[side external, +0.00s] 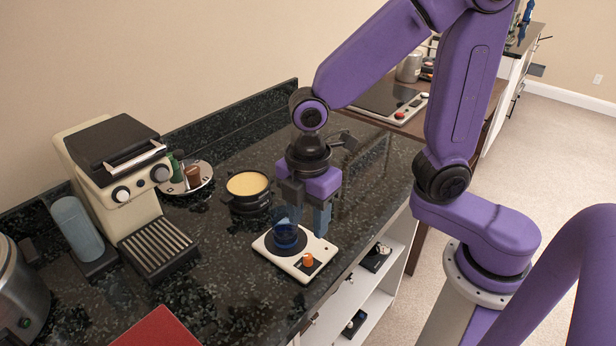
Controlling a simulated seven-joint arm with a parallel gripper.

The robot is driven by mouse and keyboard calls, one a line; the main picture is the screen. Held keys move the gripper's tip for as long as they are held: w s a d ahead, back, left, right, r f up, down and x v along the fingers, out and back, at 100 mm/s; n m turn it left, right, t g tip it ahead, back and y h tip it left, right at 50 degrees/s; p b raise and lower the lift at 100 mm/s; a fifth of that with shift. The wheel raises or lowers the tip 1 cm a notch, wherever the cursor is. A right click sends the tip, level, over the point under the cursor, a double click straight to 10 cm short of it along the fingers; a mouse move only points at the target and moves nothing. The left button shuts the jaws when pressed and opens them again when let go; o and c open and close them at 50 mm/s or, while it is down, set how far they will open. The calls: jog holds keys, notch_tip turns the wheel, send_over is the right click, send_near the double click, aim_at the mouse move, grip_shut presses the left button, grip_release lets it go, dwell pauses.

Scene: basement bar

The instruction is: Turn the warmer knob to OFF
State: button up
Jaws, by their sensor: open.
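The warmer (289,266) is a small cream-white unit on the dark counter, with a round dark heating plate. An orange knob (308,260) sits on its near right corner on a dark patch; which setting it points to is too small to tell. A blue see-through cup (285,236) stands on the heating plate. My gripper (305,224) points down above the back of the warmer, beyond the knob and close to the cup. Its jaws are open with nothing seen between them. Whether a finger touches the cup I cannot tell.
A dark pot with yellow contents (248,186) stands behind the warmer. A coffee machine (115,175), a blue cylinder (77,229) and a plate with small items (205,171) are to the left. A red item (158,329) lies in front. The counter's front edge is close to the warmer.

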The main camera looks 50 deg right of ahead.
notch_tip(320, 180, up, 8)
jog(key=shift+r, duration=0.15)
dwell(0.4)
jog(key=s+d+f+m, duration=0.5)
jog(key=s+d, duration=0.5)
jog(key=s, duration=0.2)
jog(key=shift+s+d+f+m, duration=0.25)
jog(key=shift+d+f+m, duration=0.1)
jog(key=shift+f, duration=0.25)
